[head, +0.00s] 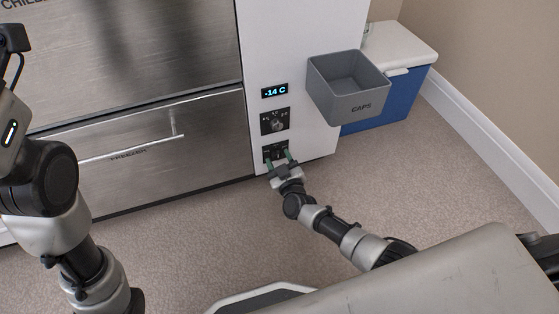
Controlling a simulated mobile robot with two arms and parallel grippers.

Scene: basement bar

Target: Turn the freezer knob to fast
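A round grey knob sits on a dark dial panel (275,121) on the white side strip of the freezer unit; its small markings are too small to read. A second dark panel (275,150) sits below it, partly hidden by my gripper. My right gripper (279,158) is at this lower panel, its two green-tipped fingers apart on either side of the panel's middle. I cannot tell whether they touch a control there. A display (274,90) above the knob reads -14 C. My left arm stands at the left; its gripper is not in view.
A steel drawer marked FREEZER (150,150) with a bar handle (130,148) is left of the panels. A grey bin marked CAPS (350,103) juts out at the right. A blue cooler with a white lid (385,110) stands behind it. The carpet in front is clear.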

